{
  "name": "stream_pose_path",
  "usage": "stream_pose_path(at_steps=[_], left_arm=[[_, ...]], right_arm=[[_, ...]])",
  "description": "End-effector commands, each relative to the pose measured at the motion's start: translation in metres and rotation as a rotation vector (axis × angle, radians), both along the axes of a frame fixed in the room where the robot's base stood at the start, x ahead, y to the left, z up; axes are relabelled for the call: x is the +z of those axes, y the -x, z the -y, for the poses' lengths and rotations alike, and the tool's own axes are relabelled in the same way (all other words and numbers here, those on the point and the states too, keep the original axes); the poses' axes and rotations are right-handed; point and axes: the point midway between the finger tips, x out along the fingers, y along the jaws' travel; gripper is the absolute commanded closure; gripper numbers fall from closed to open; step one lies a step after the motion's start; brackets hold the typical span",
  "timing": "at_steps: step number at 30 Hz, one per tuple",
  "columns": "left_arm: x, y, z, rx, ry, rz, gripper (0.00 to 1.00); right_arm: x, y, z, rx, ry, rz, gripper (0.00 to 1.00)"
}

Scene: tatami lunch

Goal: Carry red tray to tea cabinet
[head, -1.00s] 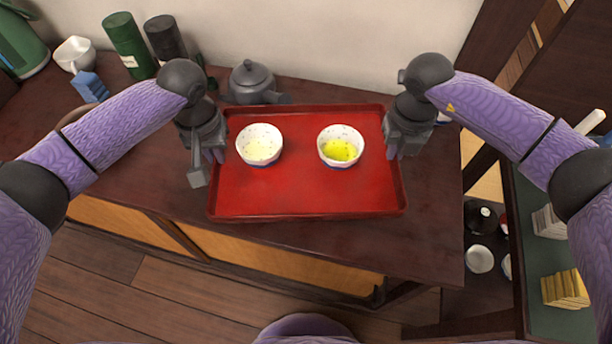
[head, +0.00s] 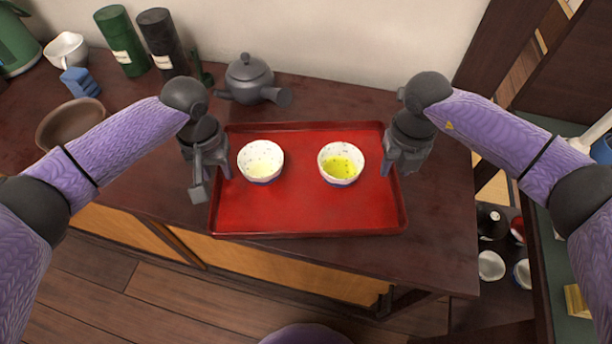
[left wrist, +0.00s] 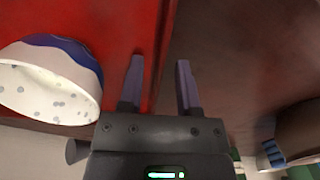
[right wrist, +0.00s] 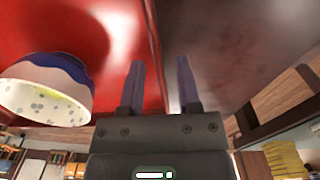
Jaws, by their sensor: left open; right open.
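The red tray (head: 310,212) lies level over the dark wooden cabinet top (head: 440,225), its front-left corner close to the front edge. A speckled white bowl (head: 261,162) with pale contents stands at its left, and another bowl (head: 341,165) with yellow-green contents stands right of centre. My left gripper (head: 224,170) is open at the tray's left rim, and my right gripper (head: 388,165) is open at the right rim. In the left wrist view (left wrist: 160,85) and right wrist view (right wrist: 162,85), the rim runs between the open fingers. Contact with the rim cannot be told.
A dark teapot (head: 250,72) stands behind the tray. A brown bowl (head: 68,122), a blue object (head: 80,82), a white cup (head: 66,48) and green (head: 121,40) and black canisters (head: 161,40) are at the left. Shelves with small dishes (head: 491,265) lie at the right.

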Motion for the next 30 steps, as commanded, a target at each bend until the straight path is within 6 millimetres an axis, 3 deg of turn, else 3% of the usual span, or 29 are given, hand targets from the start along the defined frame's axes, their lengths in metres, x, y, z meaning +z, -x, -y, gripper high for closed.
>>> stream_pose_path(at_steps=[4, 12, 18, 20, 30], left_arm=[[0.024, -0.001, 0.0, -0.001, 0.001, 0.005, 0.57], [0.097, -0.002, 0.0, 0.0, 0.001, 0.005, 0.57], [0.118, -0.002, 0.0, 0.0, 0.0, 0.001, 0.57], [0.12, -0.001, 0.0, 0.0, 0.0, 0.0, 0.57], [0.119, -0.001, 0.0, 0.0, 0.0, 0.0, 0.57]], right_arm=[[0.0, 0.0, 0.0, 0.0, 0.0, 0.0, 0.58], [0.0, 0.0, 0.0, 0.0, 0.0, 0.0, 0.58], [0.004, 0.0, 0.0, 0.0, -0.001, 0.001, 0.58], [0.013, -0.001, -0.001, 0.001, -0.002, 0.005, 0.58], [0.101, -0.002, 0.0, 0.0, 0.0, 0.004, 0.58]])
